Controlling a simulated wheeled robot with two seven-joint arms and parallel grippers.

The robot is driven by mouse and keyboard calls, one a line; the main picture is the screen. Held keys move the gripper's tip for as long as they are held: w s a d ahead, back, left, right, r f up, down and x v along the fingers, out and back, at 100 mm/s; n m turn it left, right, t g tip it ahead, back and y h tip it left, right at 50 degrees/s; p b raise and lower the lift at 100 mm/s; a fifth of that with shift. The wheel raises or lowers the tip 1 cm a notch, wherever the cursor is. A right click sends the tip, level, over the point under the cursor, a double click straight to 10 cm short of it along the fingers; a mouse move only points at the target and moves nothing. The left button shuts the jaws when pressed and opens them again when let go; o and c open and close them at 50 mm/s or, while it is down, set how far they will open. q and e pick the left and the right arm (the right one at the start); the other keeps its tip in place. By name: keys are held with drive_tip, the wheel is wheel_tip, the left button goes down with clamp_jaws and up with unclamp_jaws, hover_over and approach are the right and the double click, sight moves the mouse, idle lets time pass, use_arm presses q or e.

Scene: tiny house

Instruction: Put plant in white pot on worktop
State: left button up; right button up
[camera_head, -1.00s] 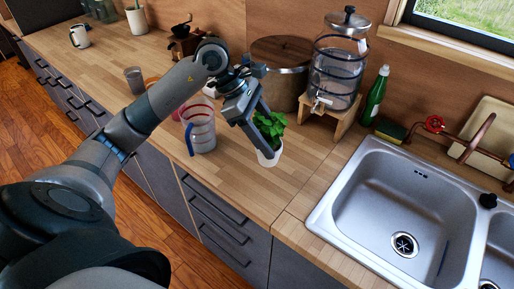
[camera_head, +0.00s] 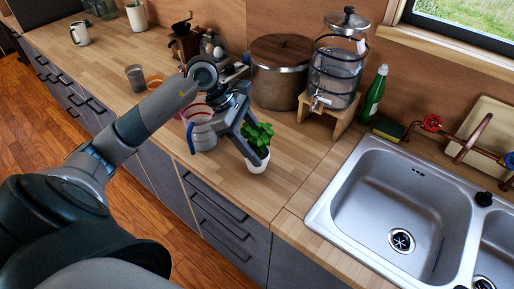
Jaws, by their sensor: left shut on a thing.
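A green leafy plant (camera_head: 260,138) in a small white pot (camera_head: 258,164) is on or just above the wooden worktop (camera_head: 225,184), near its front edge; I cannot tell whether the pot touches the wood. My left gripper (camera_head: 253,155) reaches in from the left and is shut on the plant in its white pot, its fingers at the left side of the leaves and pot rim. The far finger is partly hidden by the leaves. The right gripper is not in view.
A glass measuring jug (camera_head: 199,128) stands close left of the gripper. Behind are a large lidded pot (camera_head: 281,78) and a water dispenser (camera_head: 338,70) on a wooden stand. A sink (camera_head: 400,195) lies to the right. The worktop right of the plant is clear.

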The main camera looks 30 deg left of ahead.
use_arm(q)
drive_tip(key=shift+f+p, duration=0.3)
drive_tip(key=shift+f, duration=0.7)
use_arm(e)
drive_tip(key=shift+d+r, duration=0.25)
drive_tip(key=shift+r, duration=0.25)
use_arm(q)
drive_tip(key=shift+f, duration=0.1)
drive_tip(key=o, duration=1.1)
drive_tip(key=shift+o, duration=0.2)
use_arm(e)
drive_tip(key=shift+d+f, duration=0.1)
